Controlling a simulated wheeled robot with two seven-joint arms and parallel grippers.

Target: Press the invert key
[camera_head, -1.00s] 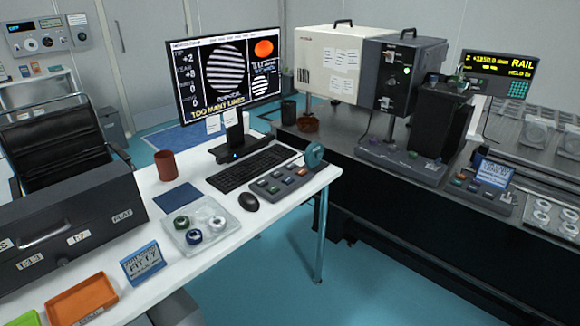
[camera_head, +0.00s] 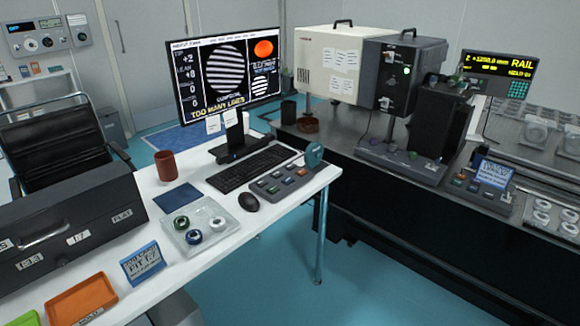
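A grey key box (camera_head: 283,186) with several coloured keys sits on the white desk, right of the keyboard, with a teal round piece (camera_head: 314,155) at its far right end. A second small key box (camera_head: 478,187) with coloured keys stands on the dark optical table at right, by a blue-screened sign. The key labels are too small to read, so I cannot tell which is the invert key. The monitor (camera_head: 228,75) shows striped round images and the words "TOO MANY LINES". Neither of my grippers is in view.
On the white desk (camera_head: 150,196) are a black keyboard (camera_head: 254,168), a mouse (camera_head: 249,202), a red-brown cup (camera_head: 166,165), a clear tray of rings (camera_head: 200,226) and an orange tray (camera_head: 81,299). The optical table bears a large instrument (camera_head: 372,70). Blue floor lies between.

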